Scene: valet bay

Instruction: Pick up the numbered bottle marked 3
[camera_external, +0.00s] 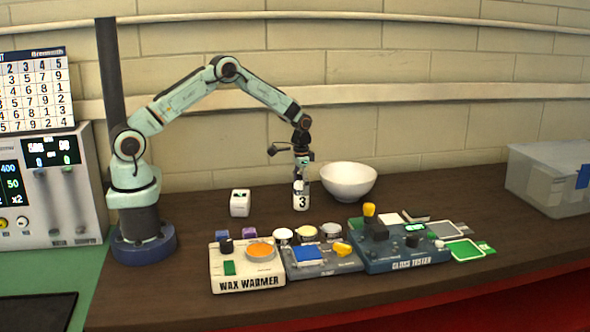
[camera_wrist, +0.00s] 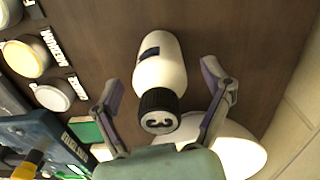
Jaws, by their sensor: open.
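The bottle marked 3 (camera_external: 302,199) stands on the brown table in front of the white bowl. It is white, and in the wrist view the bottle (camera_wrist: 160,66) shows a dark ribbed cap with a 3 on its grey top. My gripper (camera_external: 302,172) is directly above the bottle in the external view and points down. In the wrist view my open gripper (camera_wrist: 160,84) has one finger on each side of the bottle, with gaps between the fingers and its body. I cannot tell how far the fingers reach down along it.
A white bowl (camera_external: 349,182) stands close behind and right of the bottle. A white cube (camera_external: 240,203) is to the left. The wax warmer (camera_external: 247,270), a blue-pad device (camera_external: 322,262), small round pots (camera_external: 307,233) and the gloss tester (camera_external: 402,254) stand in front.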

